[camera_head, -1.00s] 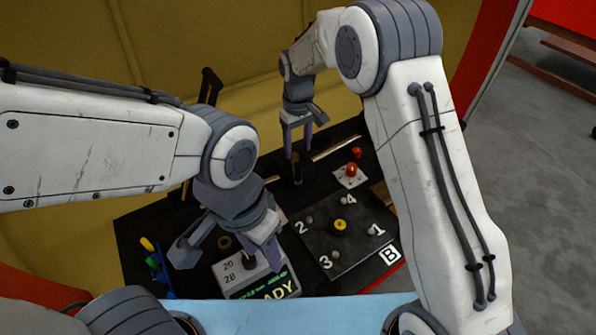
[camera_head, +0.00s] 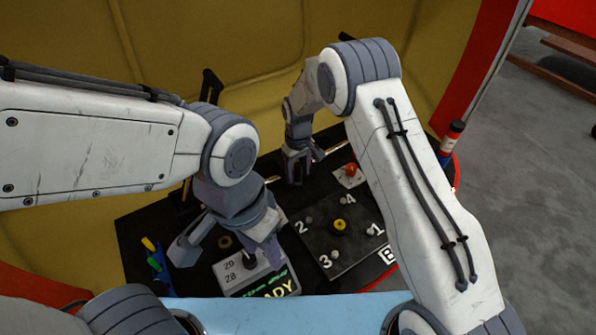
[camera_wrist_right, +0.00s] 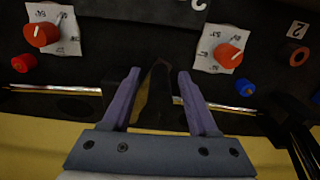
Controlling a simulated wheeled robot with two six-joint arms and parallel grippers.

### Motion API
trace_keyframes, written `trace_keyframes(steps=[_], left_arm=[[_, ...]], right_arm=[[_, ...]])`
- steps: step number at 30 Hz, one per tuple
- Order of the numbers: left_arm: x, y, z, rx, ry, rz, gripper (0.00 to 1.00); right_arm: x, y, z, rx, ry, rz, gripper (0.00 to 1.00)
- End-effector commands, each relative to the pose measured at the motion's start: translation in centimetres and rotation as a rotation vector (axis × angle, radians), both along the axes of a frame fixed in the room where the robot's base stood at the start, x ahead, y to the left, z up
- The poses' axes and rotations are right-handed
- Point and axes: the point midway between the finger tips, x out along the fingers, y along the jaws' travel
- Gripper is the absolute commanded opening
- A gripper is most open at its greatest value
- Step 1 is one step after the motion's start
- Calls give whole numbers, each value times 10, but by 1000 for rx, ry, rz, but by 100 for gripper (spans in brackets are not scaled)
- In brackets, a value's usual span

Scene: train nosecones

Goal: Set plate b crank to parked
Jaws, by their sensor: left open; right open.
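Plate B, a dark square panel (camera_head: 318,262), carries a yellow-topped knob (camera_head: 340,226), small grey knobs and numbers 1 to 4. I cannot tell which part is its crank. My right gripper (camera_head: 297,178) is open behind the plate's far edge. In the right wrist view its two fingers (camera_wrist_right: 160,90) stand on either side of a dark upright piece (camera_wrist_right: 152,98). I cannot tell whether they touch it.
A red knob on a white label (camera_head: 351,171) is right of my right gripper; two red knobs (camera_wrist_right: 41,34) (camera_wrist_right: 228,53) show in the wrist view. A yellow wall (camera_head: 270,60) rises behind. My right arm covers the console's right side.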

Motion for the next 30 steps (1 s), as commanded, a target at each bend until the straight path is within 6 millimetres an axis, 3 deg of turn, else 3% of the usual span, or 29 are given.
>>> trace_keyframes(steps=[3,7,8,30], left_arm=[[0,0,0,0,0,0,50],[0,0,0,0,0,0,50],[0,0,0,0,0,0,50],[0,0,0,0,0,0,50]], right_arm=[[0,0,0,0,0,0,56],[0,0,0,0,0,0,6],[0,0,0,0,0,0,0],[0,0,1,0,0,0,0]])
